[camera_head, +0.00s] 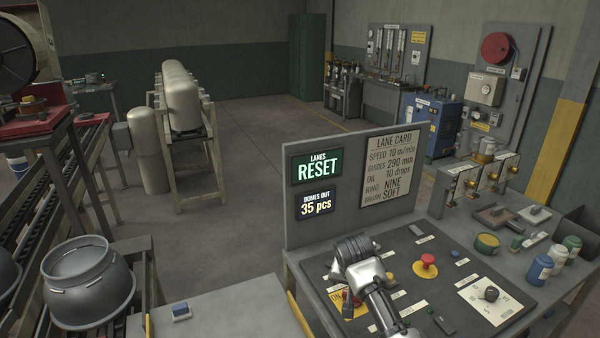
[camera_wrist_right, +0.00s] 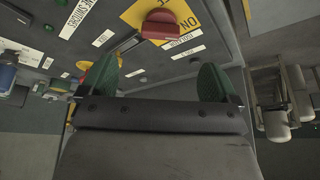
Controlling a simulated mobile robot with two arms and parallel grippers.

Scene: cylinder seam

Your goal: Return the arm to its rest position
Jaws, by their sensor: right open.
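My right arm reaches in from the bottom of the head view over the grey control panel (camera_head: 455,305). Its gripper (camera_head: 352,285) hangs above the panel's left part, and its fingers are mostly hidden there. In the wrist view, the two green fingers of the right gripper (camera_wrist_right: 157,70) are apart with nothing between them. A red knob (camera_wrist_right: 160,24) on a yellow plate lies beyond the fingertips, apart from them. My left gripper is not in view.
An upright board behind the panel carries a green "LANES RESET" display (camera_head: 317,167) and a lane card (camera_head: 391,168). A red mushroom button (camera_head: 428,260) and a black knob (camera_head: 491,293) stand right of the arm. Jars (camera_head: 540,268) stand at the panel's right.

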